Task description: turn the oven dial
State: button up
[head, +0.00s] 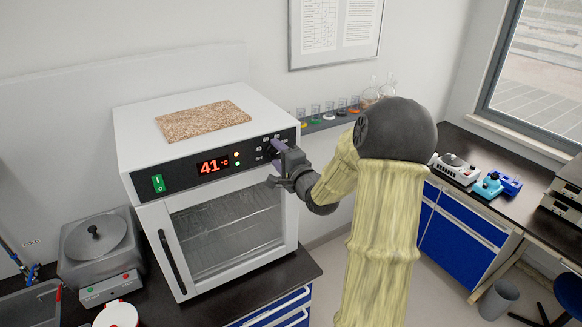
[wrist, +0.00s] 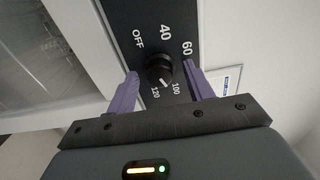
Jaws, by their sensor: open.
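The oven (head: 210,185) is a white box with a glass door and a black control panel across its upper front. Its display (head: 214,166) reads 41 °C in red. The black round dial (wrist: 158,66) shows in the wrist view, with OFF, 40, 60, 100 and 120 printed around it. A pale mark on the dial points down between 100 and 120. My gripper (wrist: 161,70) is open, its two purple fingers on either side of the dial. I cannot tell whether they touch it. In the head view my gripper (head: 277,160) is at the panel's right end and hides the dial.
A cork-like mat (head: 203,121) lies on the oven top. A green switch (head: 158,183) is at the panel's left. A grey lidded device (head: 100,250) stands left of the oven. A shelf with glassware (head: 340,117) is on the wall behind my arm.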

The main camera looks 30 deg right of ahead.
jog(key=s+b, duration=0.4)
jog(key=s, duration=1.3)
jog(key=shift+d+b, duration=0.35)
jog(key=w+a+f+n+g+h+b, duration=0.1)
jog(key=a+f+n+g, duration=0.25)
jog(key=f, duration=0.25)
jog(key=a+f+n+g+h, duration=0.1)
jog(key=a+f+n+g, duration=0.25)
jog(key=f, duration=0.25)
jog(key=s+a+f+n+g+y+b, duration=0.1)
jog(key=s+a+f+n+g, duration=0.6)
jog(key=s+a+n, duration=0.3)
jog(key=shift+s+a+n+g, duration=0.25)
jog(key=shift+a+n+g, duration=0.05)
jog(key=shift+a+g, duration=0.45)
